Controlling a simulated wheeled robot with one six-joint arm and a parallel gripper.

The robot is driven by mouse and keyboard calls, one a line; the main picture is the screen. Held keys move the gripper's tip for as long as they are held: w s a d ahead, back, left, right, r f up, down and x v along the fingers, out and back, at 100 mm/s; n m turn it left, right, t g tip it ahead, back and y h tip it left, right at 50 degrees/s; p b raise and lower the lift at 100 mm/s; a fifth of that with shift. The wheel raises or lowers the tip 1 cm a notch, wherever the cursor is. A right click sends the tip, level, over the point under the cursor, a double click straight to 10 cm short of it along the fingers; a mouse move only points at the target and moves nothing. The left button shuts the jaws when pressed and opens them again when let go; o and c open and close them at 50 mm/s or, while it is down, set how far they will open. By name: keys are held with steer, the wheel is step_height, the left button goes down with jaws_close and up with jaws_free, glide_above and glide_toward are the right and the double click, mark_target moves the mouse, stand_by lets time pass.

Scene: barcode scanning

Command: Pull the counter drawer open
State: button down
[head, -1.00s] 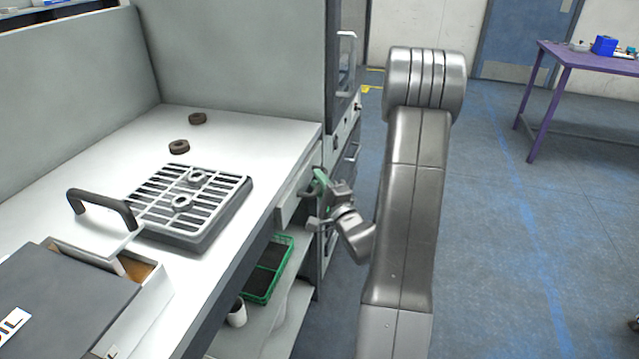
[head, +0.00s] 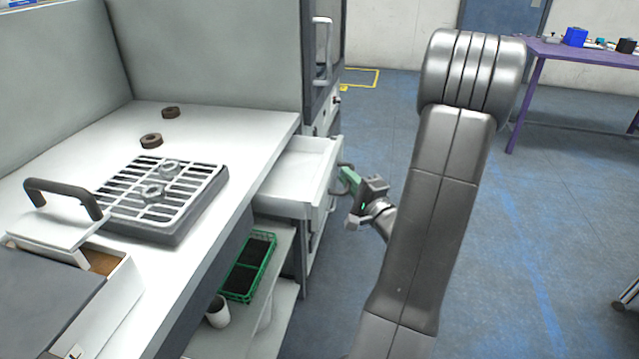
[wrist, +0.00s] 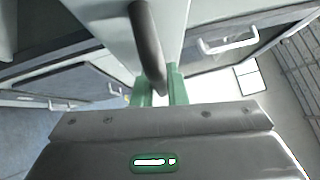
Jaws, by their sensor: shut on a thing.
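The counter drawer (head: 295,178) is a white tray that stands out from under the right end of the white counter (head: 70,165). Its inside looks empty in the head view. My gripper (head: 347,178) is at the drawer's front. In the wrist view the green fingers (wrist: 158,92) are shut on the dark curved drawer handle (wrist: 147,45). Part of the handle is hidden behind the fingers.
A grated tray (head: 165,200) with metal rings lies on the counter, with two brown rings (head: 151,140) behind it. A green basket (head: 248,266) and a white cup (head: 218,311) stand on the shelf below. Blue floor is open on the right, before a purple table (head: 580,52).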

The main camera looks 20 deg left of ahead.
steer(key=d+b, duration=0.2)
steer(key=d, duration=0.9)
steer(key=shift+w, duration=0.25)
steer(key=c, duration=1.5)
jaws_free()
steer(key=shift+o, duration=0.2)
steer(key=v, duration=1.3)
steer(key=shift+s+d, duration=0.3)
steer(key=shift+w+a, duration=0.1)
steer(key=x, duration=1.3)
steer(key=shift+w+a, duration=0.25)
steer(key=shift+a, duration=0.05)
